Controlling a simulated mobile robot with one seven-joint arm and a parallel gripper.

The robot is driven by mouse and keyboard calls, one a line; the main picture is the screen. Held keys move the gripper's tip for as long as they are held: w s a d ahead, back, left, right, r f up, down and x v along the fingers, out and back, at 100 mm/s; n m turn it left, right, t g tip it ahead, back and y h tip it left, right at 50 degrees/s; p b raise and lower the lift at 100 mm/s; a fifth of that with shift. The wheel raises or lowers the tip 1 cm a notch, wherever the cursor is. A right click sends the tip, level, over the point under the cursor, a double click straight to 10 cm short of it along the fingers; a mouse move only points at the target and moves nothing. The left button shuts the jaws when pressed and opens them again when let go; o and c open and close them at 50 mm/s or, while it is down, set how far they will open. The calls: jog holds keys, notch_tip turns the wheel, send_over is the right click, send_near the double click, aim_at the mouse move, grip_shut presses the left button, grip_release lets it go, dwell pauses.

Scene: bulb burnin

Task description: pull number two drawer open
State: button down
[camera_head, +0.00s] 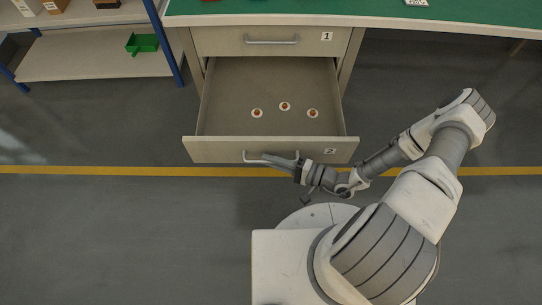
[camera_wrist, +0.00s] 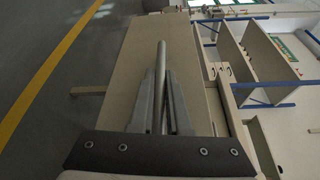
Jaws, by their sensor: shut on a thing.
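The number two drawer (camera_head: 220,150) stands pulled well out beneath the closed number one drawer (camera_head: 225,40). Its front carries a label "2" and a bar handle (camera_head: 250,157). My gripper (camera_head: 285,160) is at the right part of that handle and shut on it. In the wrist view, the two fingers of my gripper (camera_wrist: 161,105) close around the grey handle bar (camera_wrist: 161,55), with the drawer front (camera_wrist: 115,110) behind. Inside the drawer lie three small round white items with reddish-brown centres (camera_head: 285,106), spread apart on the drawer floor.
A green-topped bench (camera_head: 380,12) is above the drawers. A shelf unit (camera_head: 95,55) with blue posts and a green bin (camera_head: 142,43) stands at the left. A yellow line (camera_head: 90,170) crosses the floor under the drawer front. The floor at left is clear.

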jog(key=shift+s, duration=0.3)
jog(key=c, duration=0.9)
grip_release()
jog(key=shift+d, duration=0.1)
